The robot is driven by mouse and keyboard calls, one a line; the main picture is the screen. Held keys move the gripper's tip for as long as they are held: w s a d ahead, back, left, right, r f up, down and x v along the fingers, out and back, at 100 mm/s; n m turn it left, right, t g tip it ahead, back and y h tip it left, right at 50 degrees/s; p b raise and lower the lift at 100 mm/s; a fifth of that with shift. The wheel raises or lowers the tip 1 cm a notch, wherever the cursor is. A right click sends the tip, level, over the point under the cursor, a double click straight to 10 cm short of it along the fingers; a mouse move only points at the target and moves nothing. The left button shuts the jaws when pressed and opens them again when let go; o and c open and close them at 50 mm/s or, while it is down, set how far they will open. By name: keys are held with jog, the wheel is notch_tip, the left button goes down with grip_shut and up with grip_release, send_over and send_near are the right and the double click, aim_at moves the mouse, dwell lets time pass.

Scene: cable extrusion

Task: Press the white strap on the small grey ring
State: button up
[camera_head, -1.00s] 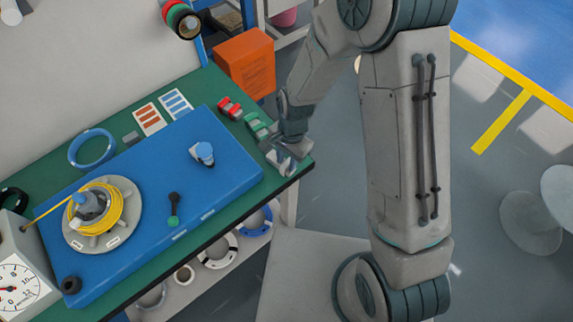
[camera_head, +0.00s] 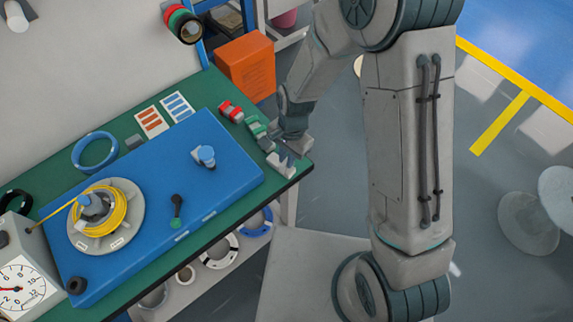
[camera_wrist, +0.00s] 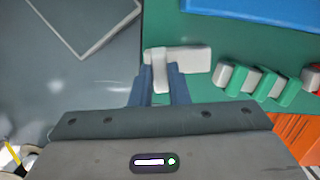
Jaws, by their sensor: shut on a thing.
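A white strap (camera_wrist: 159,76) stands between the two fingers of my gripper (camera_wrist: 161,84) in the wrist view, and the gripper is shut on it. A second white piece (camera_wrist: 190,60) lies crosswise just beyond on the green table and meets or overlaps the held strap. In the head view my gripper (camera_head: 290,152) is low over the table's near right corner, by the white straps (camera_head: 281,166). I cannot pick out the small grey ring with certainty; a greyish ring (camera_head: 152,297) shows partly on the shelf below the table.
Green and grey straps (camera_wrist: 256,80) lie beside my gripper, with red ones (camera_head: 231,112) farther back. A blue board (camera_head: 225,180) carries a yellow cable spool (camera_head: 112,242). A blue ring (camera_head: 94,165) lies behind it. An orange bin (camera_head: 246,66) stands beyond the table.

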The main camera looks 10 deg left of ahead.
jog(key=shift+r+p, duration=1.55)
jog(key=shift+r, duration=1.15)
